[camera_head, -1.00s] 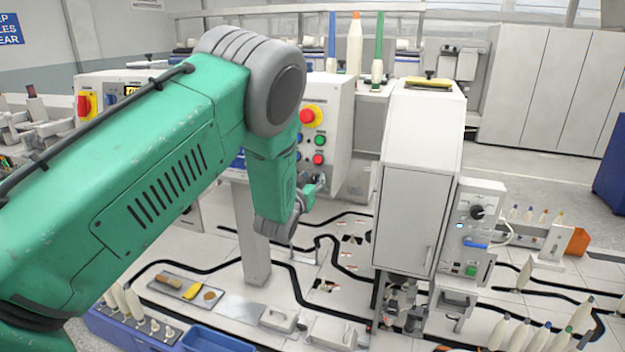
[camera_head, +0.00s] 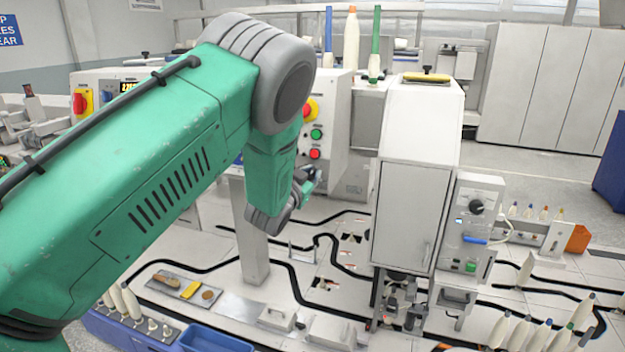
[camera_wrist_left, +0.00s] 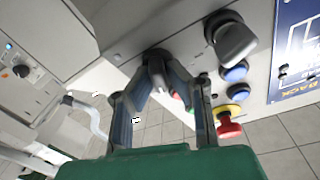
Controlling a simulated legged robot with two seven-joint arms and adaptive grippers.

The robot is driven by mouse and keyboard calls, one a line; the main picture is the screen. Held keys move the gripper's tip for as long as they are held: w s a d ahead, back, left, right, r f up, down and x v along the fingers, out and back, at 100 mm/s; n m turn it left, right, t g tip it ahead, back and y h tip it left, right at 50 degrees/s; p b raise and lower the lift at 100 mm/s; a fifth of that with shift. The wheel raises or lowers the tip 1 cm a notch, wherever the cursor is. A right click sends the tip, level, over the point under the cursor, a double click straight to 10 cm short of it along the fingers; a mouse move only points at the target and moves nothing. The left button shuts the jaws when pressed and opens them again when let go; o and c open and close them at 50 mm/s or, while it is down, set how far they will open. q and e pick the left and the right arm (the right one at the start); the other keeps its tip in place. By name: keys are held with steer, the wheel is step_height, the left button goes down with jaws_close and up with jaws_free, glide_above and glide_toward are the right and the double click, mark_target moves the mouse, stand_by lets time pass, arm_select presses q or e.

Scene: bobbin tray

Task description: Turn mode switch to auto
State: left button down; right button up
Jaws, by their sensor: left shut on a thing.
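The control panel (camera_head: 338,118) is a light box with a red and yellow emergency stop and green and red buttons. In the left wrist view, a dark switch knob (camera_wrist_left: 155,59) stands on the panel face between the fingertips of my left gripper (camera_wrist_left: 157,76). The fingers close in on it from both sides and hide part of it. In the head view my left gripper (camera_head: 308,184) is at the panel's lower face, and the knob cannot be made out there. The switch's labels and exact position cannot be read. My right gripper is not in view.
A larger grey knob (camera_wrist_left: 232,40), blue buttons (camera_wrist_left: 237,73) and the red emergency stop (camera_wrist_left: 228,124) sit close beside the left fingers. A tall white cabinet (camera_head: 412,200) with a knobbed control box (camera_head: 467,238) stands to the right. A blue crate (camera_head: 215,341) lies below.

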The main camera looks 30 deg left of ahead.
arm_select(q)
steer(key=m, duration=0.3)
steer(key=m+h+b, duration=0.1)
steer(key=m, duration=0.1)
steer(key=shift+d+f+m+h+b, duration=0.15)
steer(key=shift+m+h+b, duration=0.15)
steer(key=shift+m, duration=0.1)
steer(key=c, duration=1.6)
jaws_free()
steer(key=shift+s, duration=0.15)
steer(key=shift+s+d, duration=0.1)
steer(key=shift+d, duration=0.1)
steer(key=s, duration=0.8)
steer(key=s+r, duration=0.1)
steer(key=s, duration=0.3)
steer(key=shift+d, duration=0.35)
steer(key=shift+w, duration=0.1)
